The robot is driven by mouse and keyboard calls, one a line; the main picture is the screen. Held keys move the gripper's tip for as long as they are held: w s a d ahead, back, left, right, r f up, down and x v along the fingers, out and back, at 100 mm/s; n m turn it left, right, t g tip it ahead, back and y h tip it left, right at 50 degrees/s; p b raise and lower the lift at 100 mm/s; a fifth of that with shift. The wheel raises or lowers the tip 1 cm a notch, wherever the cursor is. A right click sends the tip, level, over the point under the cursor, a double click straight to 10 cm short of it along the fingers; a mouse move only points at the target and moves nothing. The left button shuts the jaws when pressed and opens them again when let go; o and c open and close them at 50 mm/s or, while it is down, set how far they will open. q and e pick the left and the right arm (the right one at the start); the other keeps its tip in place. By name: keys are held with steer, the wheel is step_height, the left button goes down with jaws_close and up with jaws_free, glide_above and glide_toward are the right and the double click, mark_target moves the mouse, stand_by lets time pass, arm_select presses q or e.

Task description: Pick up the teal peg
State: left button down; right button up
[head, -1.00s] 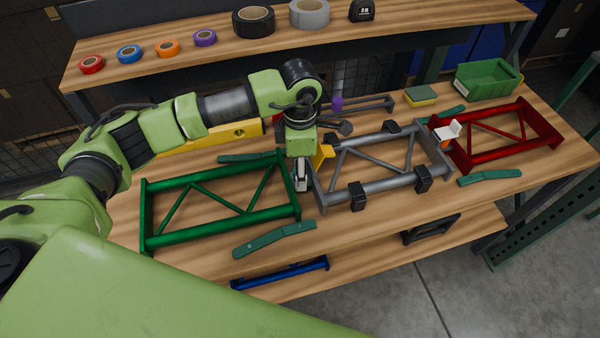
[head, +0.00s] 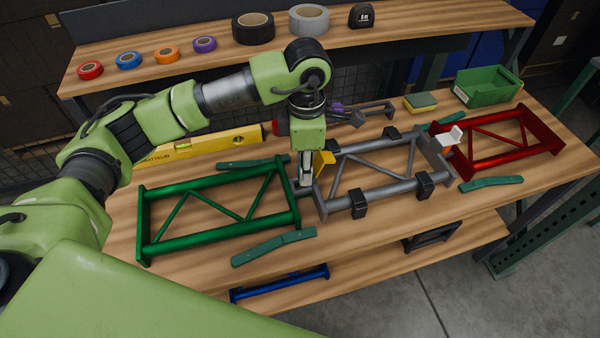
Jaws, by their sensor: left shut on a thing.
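My left gripper (head: 304,184) points straight down in the narrow gap between the green frame (head: 217,237) and the grey frame (head: 384,190). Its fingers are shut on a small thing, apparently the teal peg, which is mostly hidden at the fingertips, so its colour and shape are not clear. A yellow bracket-like piece (head: 324,160) shows just right of the fingers, by the grey frame's left end. My right gripper is not in view.
Teal strips lie in front (head: 273,246) and behind (head: 252,163) the green frame. A red frame (head: 505,142), a white piece (head: 449,137) and a green bin (head: 487,86) are at right. A yellow level (head: 208,141) lies behind. Black clamps (head: 424,184) hug the grey frame.

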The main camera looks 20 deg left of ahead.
arm_select(q)
steer(key=s+d+r, duration=0.7)
steer(key=d+r, duration=0.2)
steer(key=r, duration=0.3)
steer(key=shift+s+d+r, duration=0.2)
steer(key=shift+r, duration=0.05)
stand_by(0.5)
